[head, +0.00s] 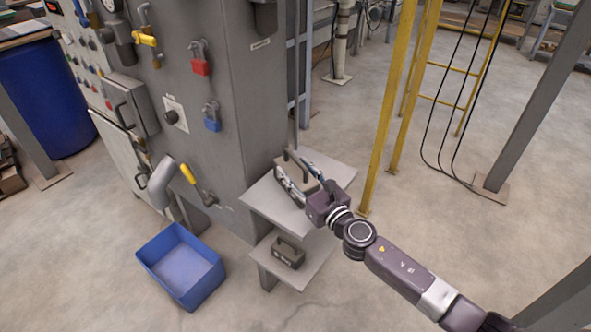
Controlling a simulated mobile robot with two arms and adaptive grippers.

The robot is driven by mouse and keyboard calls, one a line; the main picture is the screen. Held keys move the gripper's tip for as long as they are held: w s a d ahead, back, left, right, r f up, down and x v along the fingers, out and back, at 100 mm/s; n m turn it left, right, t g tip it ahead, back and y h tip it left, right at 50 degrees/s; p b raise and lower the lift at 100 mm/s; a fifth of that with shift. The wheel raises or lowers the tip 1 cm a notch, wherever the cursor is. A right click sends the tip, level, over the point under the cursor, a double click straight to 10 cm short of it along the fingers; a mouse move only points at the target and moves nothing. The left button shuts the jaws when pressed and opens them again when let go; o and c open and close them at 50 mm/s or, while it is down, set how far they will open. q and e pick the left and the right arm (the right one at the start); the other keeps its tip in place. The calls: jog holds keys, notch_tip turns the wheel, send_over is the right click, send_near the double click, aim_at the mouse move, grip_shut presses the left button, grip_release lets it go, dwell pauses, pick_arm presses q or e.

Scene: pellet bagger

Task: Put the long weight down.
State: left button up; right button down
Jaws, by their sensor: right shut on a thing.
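The long weight (296,175) is a grey-beige block with a handle, at the upper shelf (262,202) beside the grey cabinet. My right gripper (297,173) reaches in from the lower right, and its fingers are shut on the long weight, one on each side. The gripper and wrist hide part of the weight. I cannot tell whether its underside touches the shelf or is just above it. My left gripper is not in view.
A smaller dark weight with a handle (288,252) stands on the lower shelf (306,268). A blue bin (180,265) is on the floor to the left. The cabinet (215,120) with padlocks and valves rises behind the shelves. A yellow post (388,110) stands to the right.

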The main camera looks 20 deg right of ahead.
aim_at(311, 188)
jog(key=shift+r, duration=0.3)
jog(key=c, duration=1.5)
grip_release()
jog(key=shift+f, duration=0.4)
jog(key=o, duration=0.5)
jog(key=shift+s+r, duration=0.1)
jog(key=shift+c, duration=0.2)
jog(key=shift+r, duration=0.1)
jog(key=v, duration=0.6)
jog(key=shift+s+b, duration=0.15)
jog(key=shift+b, duration=0.2)
jog(key=shift+s+d, duration=0.15)
jog(key=shift+s, duration=0.4)
jog(key=shift+r, duration=0.1)
